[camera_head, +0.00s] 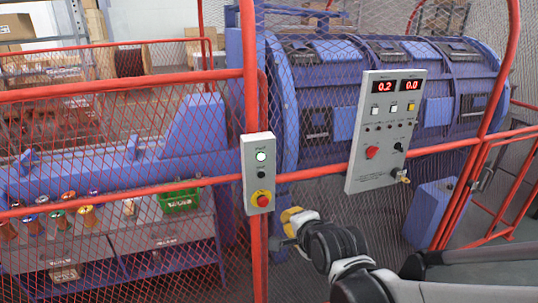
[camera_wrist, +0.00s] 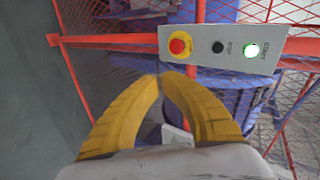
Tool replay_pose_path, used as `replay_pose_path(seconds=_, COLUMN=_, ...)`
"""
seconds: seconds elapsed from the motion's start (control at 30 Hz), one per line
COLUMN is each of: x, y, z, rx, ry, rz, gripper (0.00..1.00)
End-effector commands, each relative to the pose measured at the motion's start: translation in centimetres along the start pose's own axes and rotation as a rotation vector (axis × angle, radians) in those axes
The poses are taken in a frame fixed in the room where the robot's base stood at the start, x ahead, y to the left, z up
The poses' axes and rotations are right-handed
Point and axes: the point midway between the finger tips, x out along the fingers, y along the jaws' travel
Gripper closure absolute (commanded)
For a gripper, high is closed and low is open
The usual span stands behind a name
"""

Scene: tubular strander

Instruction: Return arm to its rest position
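My arm reaches in from the lower right of the head view and ends at my yellow gripper (camera_head: 290,216), just right of a red post and below a small button box (camera_head: 258,172). In the wrist view, the two curved yellow fingers of my gripper (camera_wrist: 161,77) come together at their tips, with nothing seen between them. The button box also shows in the wrist view (camera_wrist: 203,60), beyond the fingertips. It carries a red button on a yellow ring, a black button and a lit green button.
A red-framed mesh fence (camera_head: 130,190) stands before the blue strander (camera_head: 330,100). A control panel (camera_head: 385,130) with red displays reading 0.2 and 0.0 hangs at right. A bench behind the mesh holds a green crate (camera_head: 181,201). Grey floor (camera_wrist: 40,100) is clear at left in the wrist view.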

Motion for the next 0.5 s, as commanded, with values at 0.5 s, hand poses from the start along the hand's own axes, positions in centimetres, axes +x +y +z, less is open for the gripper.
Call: replay_pose_path(seconds=0.5, x=-15.6, y=11.9, z=-5.1, rx=-1.089, ry=-0.128, rz=0.384, gripper=1.00)
